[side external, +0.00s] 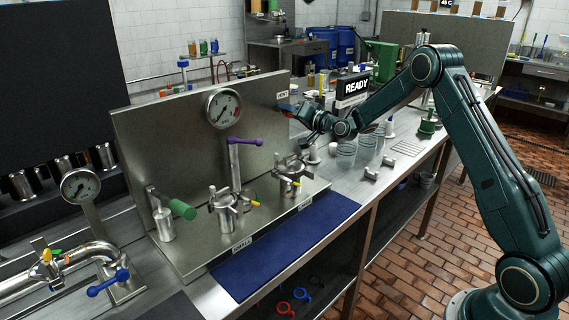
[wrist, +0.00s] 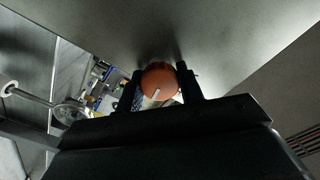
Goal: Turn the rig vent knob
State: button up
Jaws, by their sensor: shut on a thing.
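The vent knob shows in the wrist view as a round orange-red knob (wrist: 159,82) with a pale mark on its face, close to a grey metal panel. My gripper (wrist: 160,88) has one finger on each side of the knob and is shut on it. In the side view my gripper (side external: 291,109) is at the right end of the upright steel panel (side external: 165,130), just below a small label (side external: 283,94) that seems to read VENT. The knob is mostly hidden there by the gripper.
A round gauge (side external: 222,107) is on the panel left of my gripper. A green-handled valve (side external: 182,209) is at the left. A blue mat (side external: 285,245) lies clear in front. A READY display (side external: 355,87) stands behind my arm.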

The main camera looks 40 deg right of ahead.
jog(key=shift+f+m, duration=0.1)
jog(key=shift+m, duration=0.5)
jog(key=o, duration=1)
jog(key=shift+s, duration=0.15)
jog(key=s, duration=1.3)
jog(key=shift+s, duration=0.3)
